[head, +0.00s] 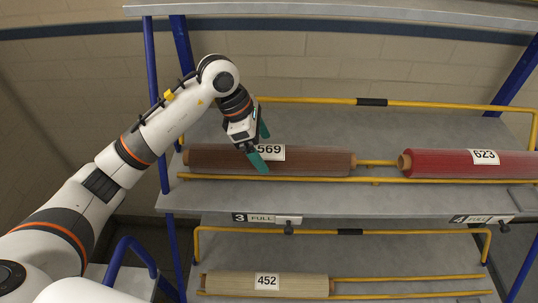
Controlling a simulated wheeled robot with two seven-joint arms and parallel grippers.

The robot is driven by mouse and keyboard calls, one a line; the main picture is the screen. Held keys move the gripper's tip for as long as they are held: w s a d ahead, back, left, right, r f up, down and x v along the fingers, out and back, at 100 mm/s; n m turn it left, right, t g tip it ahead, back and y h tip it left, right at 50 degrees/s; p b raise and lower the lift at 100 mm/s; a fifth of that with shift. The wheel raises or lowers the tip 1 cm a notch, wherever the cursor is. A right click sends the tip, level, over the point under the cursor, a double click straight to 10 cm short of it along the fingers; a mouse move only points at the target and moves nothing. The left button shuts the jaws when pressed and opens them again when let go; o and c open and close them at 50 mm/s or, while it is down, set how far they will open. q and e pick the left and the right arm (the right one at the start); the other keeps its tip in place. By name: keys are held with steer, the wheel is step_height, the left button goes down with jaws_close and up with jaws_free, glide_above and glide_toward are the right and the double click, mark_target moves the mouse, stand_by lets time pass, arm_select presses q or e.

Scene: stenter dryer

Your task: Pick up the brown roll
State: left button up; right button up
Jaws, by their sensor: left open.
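The brown roll (315,164) lies level on the upper shelf, along a yellow rail, with a white label reading 569 near its left half. My left gripper (261,146) reaches in from the left and is directly over the roll beside the label. Its green fingers are apart, and the nearer one overlaps the roll and part of the label in the picture. I cannot tell whether the fingers touch the roll. My right gripper is not in view.
A red roll (470,163) labelled 623 lies to the right on the same shelf (400,197). A beige roll (305,285) labelled 452 lies on the shelf below. Yellow rails (372,180) and blue posts (154,100) frame the rack. A grey board (350,13) spans above.

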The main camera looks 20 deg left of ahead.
mark_target(269, 158)
arm_select(q)
steer(key=p+x, duration=0.1)
steer(key=x, duration=0.2)
steer(key=shift+d+f+p, duration=0.2)
steer(key=shift+d+p, duration=0.05)
steer(key=shift+p, duration=0.05)
steer(key=shift+d+f, duration=0.1)
steer(key=shift+f, duration=0.2)
steer(key=shift+c, duration=0.5)
steer(key=c, duration=0.3)
steer(key=shift+w, duration=0.1)
steer(key=c, duration=1.1)
